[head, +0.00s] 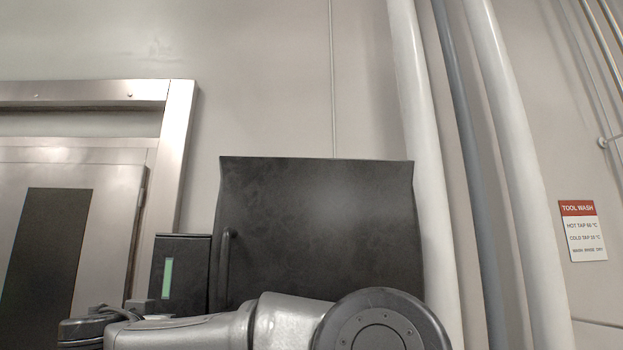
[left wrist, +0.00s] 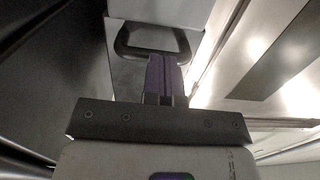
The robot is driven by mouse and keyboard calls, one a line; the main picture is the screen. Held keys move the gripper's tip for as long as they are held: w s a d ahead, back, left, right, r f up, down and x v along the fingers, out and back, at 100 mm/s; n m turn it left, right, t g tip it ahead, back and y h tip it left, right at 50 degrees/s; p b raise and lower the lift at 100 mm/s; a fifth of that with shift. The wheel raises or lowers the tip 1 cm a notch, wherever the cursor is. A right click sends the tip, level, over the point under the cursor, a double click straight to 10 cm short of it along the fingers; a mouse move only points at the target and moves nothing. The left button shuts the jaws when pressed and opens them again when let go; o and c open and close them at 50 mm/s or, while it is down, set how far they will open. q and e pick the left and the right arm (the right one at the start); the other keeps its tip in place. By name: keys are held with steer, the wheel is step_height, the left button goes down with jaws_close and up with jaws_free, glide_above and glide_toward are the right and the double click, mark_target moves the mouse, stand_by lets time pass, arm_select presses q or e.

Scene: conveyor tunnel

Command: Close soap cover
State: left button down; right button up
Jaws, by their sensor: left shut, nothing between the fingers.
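A large dark panel (head: 320,225), which looks like the soap cover, stands out in front of the wall in the head view. A vertical bar handle (head: 226,262) sits at its left edge. A black box (head: 181,272) with a green strip is just left of it. My left gripper (left wrist: 164,62) is shut and empty in the left wrist view, its purple fingers together. A dark loop-shaped frame (left wrist: 124,38) shows around and beyond the fingertips; I cannot tell whether they touch it. My right gripper is not in view.
A metal door frame (head: 176,140) is at the left. Pale vertical pipes (head: 425,150) run right of the panel. A tool wash sign (head: 583,230) hangs on the far right wall. My grey arm crosses low in front of the panel and hides its bottom.

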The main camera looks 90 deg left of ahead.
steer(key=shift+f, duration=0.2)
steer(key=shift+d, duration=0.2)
